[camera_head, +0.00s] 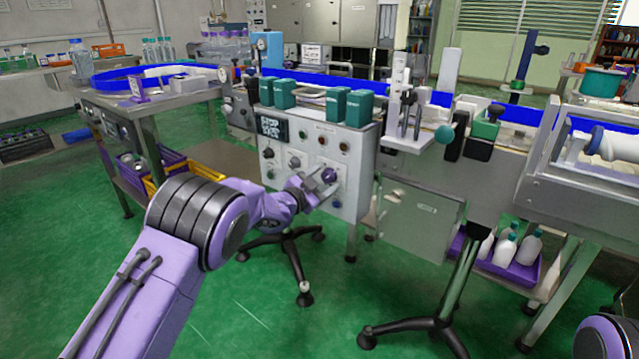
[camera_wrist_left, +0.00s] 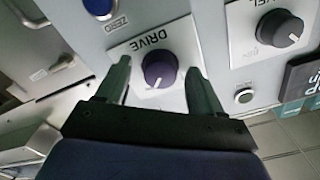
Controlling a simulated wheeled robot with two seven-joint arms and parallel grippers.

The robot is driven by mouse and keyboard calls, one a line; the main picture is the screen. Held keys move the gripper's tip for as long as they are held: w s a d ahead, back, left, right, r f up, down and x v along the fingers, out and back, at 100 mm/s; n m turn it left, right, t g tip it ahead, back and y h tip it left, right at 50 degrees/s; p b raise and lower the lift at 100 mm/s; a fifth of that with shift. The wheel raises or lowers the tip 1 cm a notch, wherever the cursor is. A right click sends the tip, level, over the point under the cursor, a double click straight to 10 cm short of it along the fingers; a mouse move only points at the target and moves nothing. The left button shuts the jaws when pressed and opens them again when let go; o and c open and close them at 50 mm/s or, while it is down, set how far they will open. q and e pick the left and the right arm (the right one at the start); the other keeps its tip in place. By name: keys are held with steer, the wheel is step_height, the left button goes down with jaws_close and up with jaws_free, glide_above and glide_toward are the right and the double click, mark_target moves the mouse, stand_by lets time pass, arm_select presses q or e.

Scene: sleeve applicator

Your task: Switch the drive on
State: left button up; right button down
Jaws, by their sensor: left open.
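The drive knob (camera_wrist_left: 160,70) is dark purple-black with a white pointer line. It sits on a white plate marked DRIVE, which appears upside down in the left wrist view. In the head view the knob (camera_head: 329,175) is on the right part of the grey control panel (camera_head: 350,160). My left gripper (camera_wrist_left: 160,80) is open, with one finger on each side of the knob and a visible gap to each. In the head view the left gripper (camera_head: 320,190) is at the panel front, partly covering the knob area. Only a piece of my right arm shows at the lower right corner.
Another black knob (camera_wrist_left: 280,28) and a small button (camera_wrist_left: 243,95) are beside the drive plate. Teal boxes (camera_head: 358,107) stand on top of the panel. A conveyor with a blue belt (camera_head: 330,80) runs behind. A black-footed stand (camera_head: 300,270) is below my left arm.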

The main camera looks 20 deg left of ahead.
arm_select(q)
steer(key=p+v, duration=0.1)
steer(key=v, duration=0.9)
steer(key=shift+s, duration=0.25)
steer(key=shift+a, duration=0.1)
steer(key=s+a+f+n+g+y, duration=0.35)
steer(key=s+f+n, duration=0.45)
steer(key=f, duration=0.4)
steer(key=s+a+f+n+g+y, duration=0.2)
steer(key=s+f+n+y, duration=0.35)
steer(key=s+f, duration=0.55)
steer(key=s+f+n+g, duration=0.1)
steer(key=s+f+g, duration=0.25)
steer(key=s, duration=0.55)
steer(key=s+d+f+n+g, duration=0.1)
steer(key=s+f+n+g, duration=0.1)
steer(key=s+f, duration=0.5)
steer(key=s+f+n+g, duration=0.1)
steer(key=s+f+g, duration=0.15)
steer(key=s, duration=0.95)
step_height(320, 180, up, 23)
steer(key=w+p, duration=0.1)
steer(key=p, duration=2.1)
steer(key=shift+d+y, duration=0.15)
steer(key=shift+y, duration=0.15)
steer(key=shift+w, duration=0.15)
